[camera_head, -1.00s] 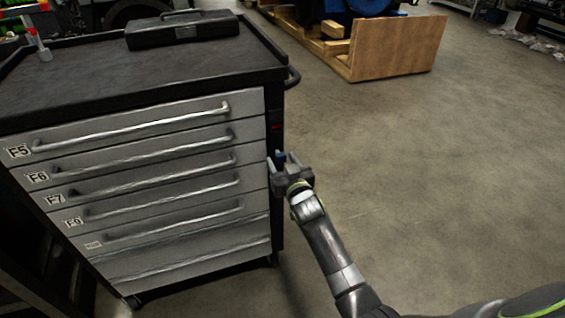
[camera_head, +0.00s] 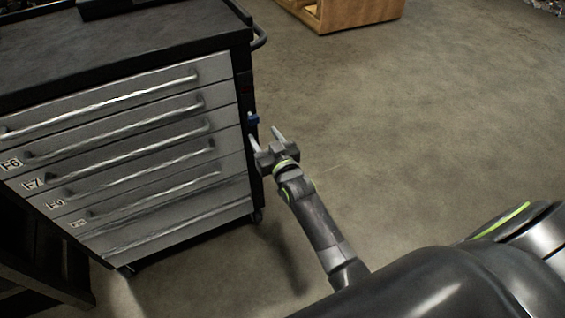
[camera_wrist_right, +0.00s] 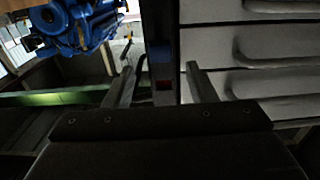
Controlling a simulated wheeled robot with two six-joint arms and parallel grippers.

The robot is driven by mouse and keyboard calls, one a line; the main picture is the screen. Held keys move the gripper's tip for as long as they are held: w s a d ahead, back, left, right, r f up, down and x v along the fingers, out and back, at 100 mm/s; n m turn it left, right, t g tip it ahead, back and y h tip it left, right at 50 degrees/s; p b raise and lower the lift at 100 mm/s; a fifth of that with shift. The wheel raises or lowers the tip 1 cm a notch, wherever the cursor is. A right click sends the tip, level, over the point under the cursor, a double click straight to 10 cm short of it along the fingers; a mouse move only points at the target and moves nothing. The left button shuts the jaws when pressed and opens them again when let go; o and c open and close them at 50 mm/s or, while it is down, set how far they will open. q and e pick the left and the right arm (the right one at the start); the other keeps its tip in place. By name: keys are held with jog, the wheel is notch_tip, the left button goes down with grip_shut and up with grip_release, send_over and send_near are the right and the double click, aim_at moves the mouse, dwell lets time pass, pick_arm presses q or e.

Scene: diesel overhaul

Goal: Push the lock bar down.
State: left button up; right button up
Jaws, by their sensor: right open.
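The lock bar appears to be the black upright strip (camera_head: 243,90) on the right front edge of the grey drawer cabinet (camera_head: 130,130). A small blue piece (camera_head: 253,119) sits on this edge; it also shows in the right wrist view (camera_wrist_right: 160,52), with a small red mark near it. My right gripper (camera_head: 263,136) is open and empty, its fingers pointing at the cabinet edge, just below the blue piece. In the right wrist view its two fingers (camera_wrist_right: 162,88) lie either side of the dark strip. I cannot tell whether they touch it. My left gripper is out of view.
Several drawers with long bar handles fill the cabinet front, left of my gripper. A wooden crate (camera_head: 355,10) stands at the back. The concrete floor (camera_head: 430,120) to the right is clear. A blue engine (camera_wrist_right: 80,25) shows in the right wrist view.

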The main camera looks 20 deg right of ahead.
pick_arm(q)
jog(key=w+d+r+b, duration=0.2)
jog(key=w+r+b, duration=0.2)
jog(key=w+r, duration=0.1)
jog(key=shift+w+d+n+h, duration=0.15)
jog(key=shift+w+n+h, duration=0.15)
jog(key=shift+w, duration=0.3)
pick_arm(e)
jog(key=s, duration=1)
jog(key=shift+s+d, duration=0.2)
jog(key=shift+s, duration=0.15)
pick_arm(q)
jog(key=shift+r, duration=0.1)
pick_arm(e)
jog(key=shift+f, duration=0.1)
